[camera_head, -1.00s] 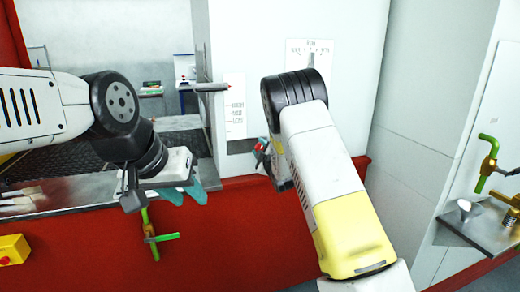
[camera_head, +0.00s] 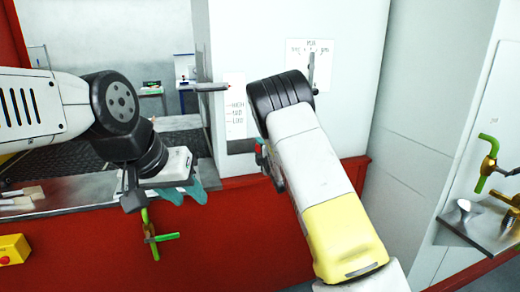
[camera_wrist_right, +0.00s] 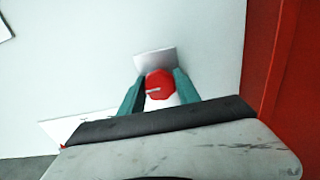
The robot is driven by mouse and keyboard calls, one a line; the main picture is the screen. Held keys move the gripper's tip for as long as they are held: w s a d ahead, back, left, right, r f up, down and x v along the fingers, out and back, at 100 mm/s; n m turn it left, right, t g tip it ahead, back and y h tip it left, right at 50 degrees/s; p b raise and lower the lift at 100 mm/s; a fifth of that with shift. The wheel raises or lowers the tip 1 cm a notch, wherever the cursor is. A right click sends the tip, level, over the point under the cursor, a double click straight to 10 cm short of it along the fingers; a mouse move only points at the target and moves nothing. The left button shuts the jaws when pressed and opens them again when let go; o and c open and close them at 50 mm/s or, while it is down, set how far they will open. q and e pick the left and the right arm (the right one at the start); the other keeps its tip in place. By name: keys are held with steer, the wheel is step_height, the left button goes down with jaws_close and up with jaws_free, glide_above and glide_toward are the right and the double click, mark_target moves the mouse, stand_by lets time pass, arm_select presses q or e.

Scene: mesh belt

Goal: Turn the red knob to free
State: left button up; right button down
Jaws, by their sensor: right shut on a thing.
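The red knob (camera_wrist_right: 160,86) is on the white wall, with a pale line across its face that lies nearly level in the right wrist view. My right gripper (camera_wrist_right: 158,88) has its two teal fingers against the knob's left and right sides, shut on it. In the head view my right arm hides the knob, and only a bit of my right gripper (camera_head: 263,157) shows beside the arm. My left gripper (camera_head: 190,199) hangs over the belt edge at left, its teal fingers apart and empty.
A label with lines of text (camera_head: 235,110) and a dial plate with a dark lever (camera_head: 311,65) are on the white wall. A green-handled valve (camera_head: 152,237) is on the red front. A metal shelf (camera_head: 480,232) juts out at right.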

steer(key=shift+f, duration=0.1)
steer(key=c, duration=0.9)
jaws_free()
steer(key=shift+o, duration=0.2)
steer(key=v, duration=0.7)
steer(key=shift+s, duration=0.4)
steer(key=shift+d, duration=0.1)
